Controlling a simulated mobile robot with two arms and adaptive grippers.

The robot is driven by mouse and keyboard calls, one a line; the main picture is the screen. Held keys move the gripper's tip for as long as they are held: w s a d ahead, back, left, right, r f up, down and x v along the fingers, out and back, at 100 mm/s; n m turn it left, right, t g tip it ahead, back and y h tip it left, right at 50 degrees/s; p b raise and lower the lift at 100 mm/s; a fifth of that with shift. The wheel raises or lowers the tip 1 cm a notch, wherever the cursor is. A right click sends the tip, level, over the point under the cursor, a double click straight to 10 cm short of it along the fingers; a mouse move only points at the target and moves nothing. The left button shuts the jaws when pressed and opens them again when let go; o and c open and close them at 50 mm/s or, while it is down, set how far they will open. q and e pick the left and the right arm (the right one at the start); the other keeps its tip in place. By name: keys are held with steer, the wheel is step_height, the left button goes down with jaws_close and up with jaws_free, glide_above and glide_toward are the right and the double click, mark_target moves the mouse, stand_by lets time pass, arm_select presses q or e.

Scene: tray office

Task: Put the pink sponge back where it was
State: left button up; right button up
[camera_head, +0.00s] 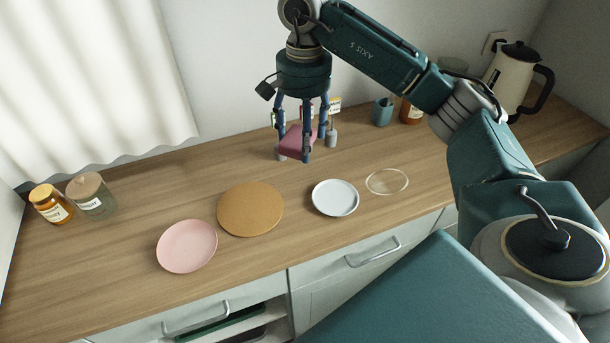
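The pink sponge (293,143) is a dusky pink block between the fingers of my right gripper (297,157). The fingers point down and are closed around it, hiding part of it. The gripper is over the back of the wooden counter (120,235), behind the cork mat and the white plate. I cannot tell whether the sponge touches the counter. My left gripper is not in view.
A pink plate (187,246), a round cork mat (250,209), a white plate (335,198) and a clear glass disc (387,181) line the front. A small label stand (331,139) is close beside the gripper. Jars (92,195) stand left; a teal cup (382,112) and kettle (510,80) stand right.

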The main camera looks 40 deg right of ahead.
steer(key=p, duration=0.1)
glide_above(304, 185)
step_height(304, 185, down, 8)
steer(key=shift+r, duration=0.25)
steer(key=shift+f, duration=0.55)
step_height(304, 185, down, 3)
steer(key=shift+f+p, duration=0.2)
steer(key=shift+p, duration=0.3)
steer(key=shift+w+f, duration=0.1)
steer(key=shift+f, duration=0.2)
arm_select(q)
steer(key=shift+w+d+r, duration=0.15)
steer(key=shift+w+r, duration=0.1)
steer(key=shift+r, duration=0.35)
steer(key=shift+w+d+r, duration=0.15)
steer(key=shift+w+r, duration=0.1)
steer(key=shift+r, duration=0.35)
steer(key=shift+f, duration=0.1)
arm_select(e)
steer(key=shift+f, duration=0.2)
steer(key=o, duration=1.1)
steer(key=shift+r, duration=0.1)
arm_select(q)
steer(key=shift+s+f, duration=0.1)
